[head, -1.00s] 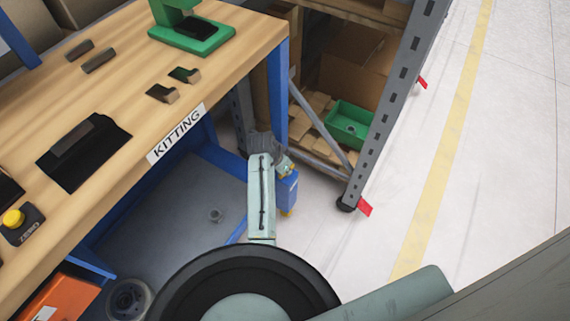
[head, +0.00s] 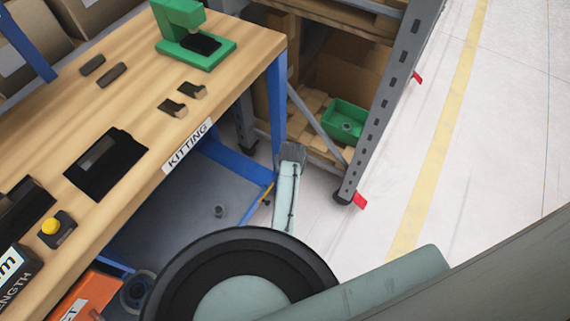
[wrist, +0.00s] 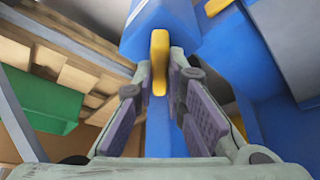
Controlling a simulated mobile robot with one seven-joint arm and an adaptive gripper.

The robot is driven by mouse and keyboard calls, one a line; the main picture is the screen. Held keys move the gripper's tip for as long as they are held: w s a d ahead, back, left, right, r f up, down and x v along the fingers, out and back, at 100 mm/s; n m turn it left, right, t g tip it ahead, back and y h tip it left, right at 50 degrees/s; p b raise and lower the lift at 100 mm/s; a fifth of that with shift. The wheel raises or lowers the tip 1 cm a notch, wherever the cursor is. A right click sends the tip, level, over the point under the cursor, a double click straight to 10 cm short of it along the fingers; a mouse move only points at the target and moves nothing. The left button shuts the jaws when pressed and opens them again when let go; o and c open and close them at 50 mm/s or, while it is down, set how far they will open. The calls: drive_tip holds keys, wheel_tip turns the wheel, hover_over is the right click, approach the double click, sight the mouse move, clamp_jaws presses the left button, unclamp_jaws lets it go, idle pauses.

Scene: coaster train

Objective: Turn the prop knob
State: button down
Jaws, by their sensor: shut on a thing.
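A yellow knob (wrist: 159,62), a flat upright bar, stands against a blue block (wrist: 160,24) in the wrist view. My gripper (wrist: 166,76) has its tips closed on the yellow knob, with the purple-grey pads on either side. In the head view my arm reaches down beside the bench's blue leg. The fingers and the knob are hidden there behind my arm. A small yellow piece (head: 268,192) shows just left of my arm at a slanted blue bar.
The wooden kitting bench (head: 232,95) stands at left, with a green device (head: 195,50) on it. A grey shelf rack (head: 382,105) with a green bin (head: 345,120) stands close to the right of my arm. Open floor lies further right.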

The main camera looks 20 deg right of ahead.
drive_tip(key=n+y, duration=0.1)
drive_tip(key=n, duration=0.3)
drive_tip(key=shift+d+y, duration=0.2)
drive_tip(key=shift+y, duration=0.2)
drive_tip(key=shift+n+g+y+b, duration=0.4)
drive_tip(key=shift+n+y+b, duration=0.3)
drive_tip(key=shift+n, duration=1.5)
drive_tip(key=c, duration=1.9)
unclamp_jaws()
drive_tip(key=v, duration=1.2)
drive_tip(key=shift+d, duration=0.1)
drive_tip(key=shift+w, duration=0.1)
